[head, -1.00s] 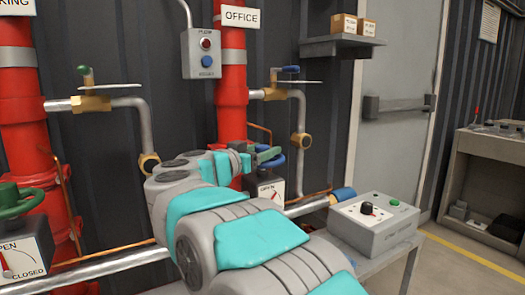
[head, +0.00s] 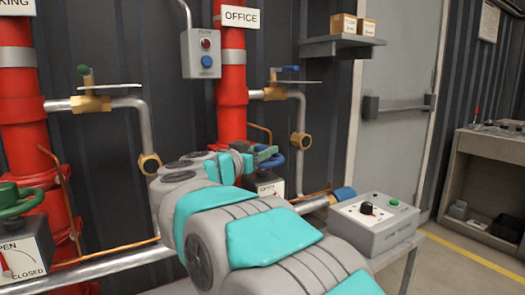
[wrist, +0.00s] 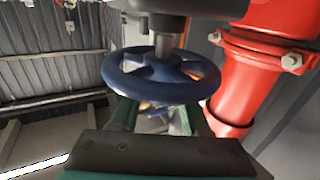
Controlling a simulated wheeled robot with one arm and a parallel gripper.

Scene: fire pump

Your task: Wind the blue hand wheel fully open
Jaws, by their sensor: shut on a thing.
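The blue hand wheel (head: 299,163) sits low in front of the red pipe under the OFFICE sign, partly hidden behind my gripper in the head view. The wrist view shows its spoked ring and central stem (wrist: 123,84) close up. My gripper (head: 266,155) is at the wheel's near left side. In the wrist view its two green fingers (wrist: 158,112) reach to the near rim and are shut on it. The white position dial (head: 270,187) below the wheel shows part of the word OPEN; my arm hides most of it, and I cannot read its needle.
A green hand wheel (head: 20,200) with its own dial is at the far left. A grey control box (head: 375,222) stands on a bench right of my arm. Brass valves with small levers (head: 92,103) and copper tubing run along the wall.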

